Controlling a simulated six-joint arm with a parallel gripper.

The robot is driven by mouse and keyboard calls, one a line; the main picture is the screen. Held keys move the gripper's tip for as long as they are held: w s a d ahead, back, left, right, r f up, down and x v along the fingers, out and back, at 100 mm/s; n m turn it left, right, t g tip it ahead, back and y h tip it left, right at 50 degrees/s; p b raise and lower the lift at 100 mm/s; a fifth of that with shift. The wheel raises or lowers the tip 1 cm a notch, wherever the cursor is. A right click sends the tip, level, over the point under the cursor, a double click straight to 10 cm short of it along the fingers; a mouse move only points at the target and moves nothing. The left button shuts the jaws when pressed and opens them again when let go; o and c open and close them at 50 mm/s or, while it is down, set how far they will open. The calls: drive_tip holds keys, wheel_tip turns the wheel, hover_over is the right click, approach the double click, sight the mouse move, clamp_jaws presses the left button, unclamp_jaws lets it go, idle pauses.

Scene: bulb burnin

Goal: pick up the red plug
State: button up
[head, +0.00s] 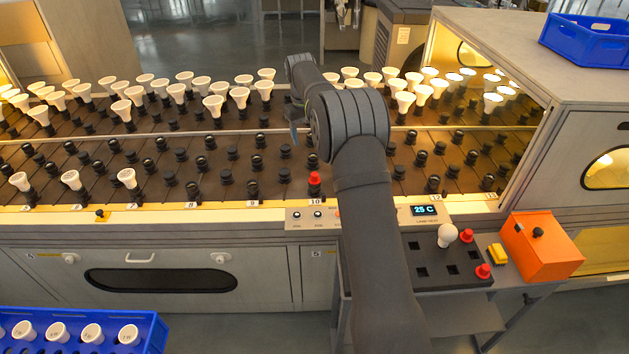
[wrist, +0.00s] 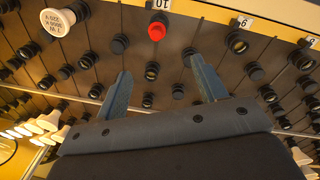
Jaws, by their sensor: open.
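A red plug (head: 315,180) sits upright in the front row of the dark socket bed, just behind the number 10 label. It also shows in the wrist view (wrist: 156,31), at the top middle, next to the upside-down 10 label. Two more red plugs, one at the back (head: 467,236) and one at the front (head: 483,271), are at the right side of the black holder. My gripper (wrist: 158,76) is open and empty, with the red plug beyond its fingertips in the wrist view. In the head view my gripper (head: 295,132) is above the bed, behind and left of that plug, partly hidden by my arm.
White bulbs (head: 240,97) stand in rows at the back of the bed; several more are front left. Black sockets (head: 253,188) surround the plug closely. A black holder (head: 422,271) with a white bulb (head: 447,235) and an orange box (head: 541,246) are front right.

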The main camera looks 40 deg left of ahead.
drive_tip(key=w+f+n+g, duration=0.1)
drive_tip(key=w+f+n, duration=0.1)
drive_tip(key=w, duration=0.1)
approach(314, 174)
wheel_tip(314, 174, down, 10)
drive_tip(key=shift+w+f, duration=0.15)
drive_tip(key=c, duration=1.1)
